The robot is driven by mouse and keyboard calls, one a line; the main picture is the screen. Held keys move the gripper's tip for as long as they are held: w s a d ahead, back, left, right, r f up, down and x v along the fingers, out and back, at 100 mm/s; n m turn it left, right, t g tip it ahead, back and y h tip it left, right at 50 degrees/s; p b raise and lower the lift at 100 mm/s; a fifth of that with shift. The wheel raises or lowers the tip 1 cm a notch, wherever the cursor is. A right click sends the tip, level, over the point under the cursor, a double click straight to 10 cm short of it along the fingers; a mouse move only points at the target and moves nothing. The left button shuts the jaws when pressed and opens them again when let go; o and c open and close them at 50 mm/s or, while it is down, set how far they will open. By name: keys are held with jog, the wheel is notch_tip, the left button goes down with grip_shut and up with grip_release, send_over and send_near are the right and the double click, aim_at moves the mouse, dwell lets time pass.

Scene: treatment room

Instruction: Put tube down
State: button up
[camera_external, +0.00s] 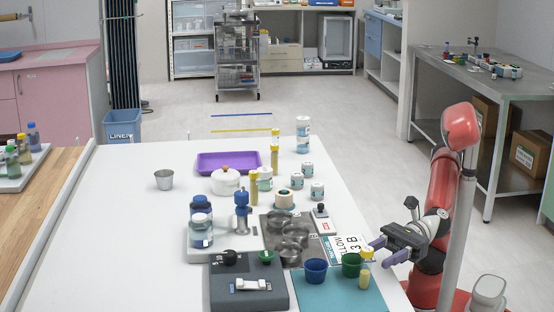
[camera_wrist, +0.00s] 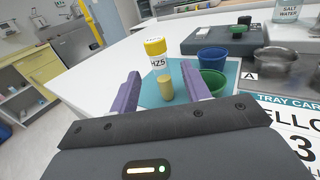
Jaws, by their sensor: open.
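A tube (camera_external: 365,270) with a yellow cap, a white label and a yellow lower part stands about upright on the teal mat (camera_external: 325,293) near the table's right front corner. In the wrist view the tube (camera_wrist: 157,62) shows its label "HZ5" and appears between my fingers. My gripper (camera_external: 387,249) is open and empty, with its two purple fingers (camera_wrist: 165,95) pointing toward the tube. In the external view the fingertips are close to the tube, at its right; no contact shows.
A blue cup (camera_external: 316,270) and a green cup (camera_external: 351,265) stand beside the tube on the mat. A tray card (camera_external: 348,247) lies behind them. The table's left half is largely bare.

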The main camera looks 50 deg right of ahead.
aim_at(363, 264)
jog(key=p+x, duration=0.1)
jog(key=x, duration=0.5)
jog(key=shift+w+a, duration=0.1)
jog(key=shift+a, duration=0.2)
grip_shut()
jog(key=shift+r, duration=0.1)
